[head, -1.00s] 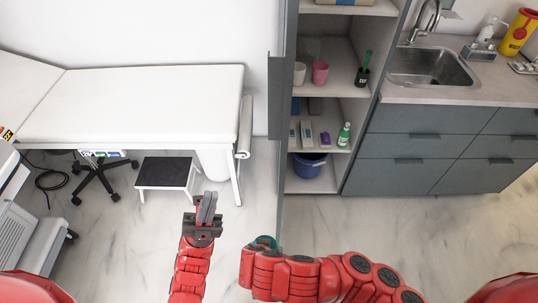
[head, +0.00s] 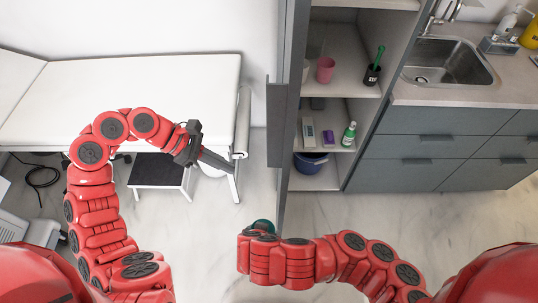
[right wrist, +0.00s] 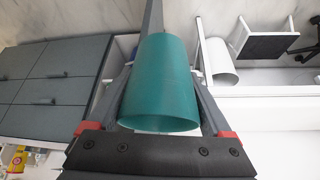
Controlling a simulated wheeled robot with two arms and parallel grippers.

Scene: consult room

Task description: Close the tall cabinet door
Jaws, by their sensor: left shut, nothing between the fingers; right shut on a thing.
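The tall cabinet (head: 335,92) stands with its shelves exposed in the head view. Its grey door (head: 292,110) is open, seen nearly edge-on along the cabinet's left side, with a dark handle (head: 276,122) on its left face. My left gripper (head: 230,170) is shut and empty, left of the door, pointing right towards it with a gap between. My right gripper (head: 262,226) is low, near the door's bottom end; its fingers are mostly hidden by my arm. The right wrist view shows it shut on a teal cup (right wrist: 158,85).
The shelves hold a pink cup (head: 325,70), a black cup (head: 372,76), a green bottle (head: 348,134) and a blue bowl (head: 309,162). A white couch (head: 150,80) and a step stool (head: 160,172) stand left. Drawers (head: 430,155) and a sink (head: 450,62) are right.

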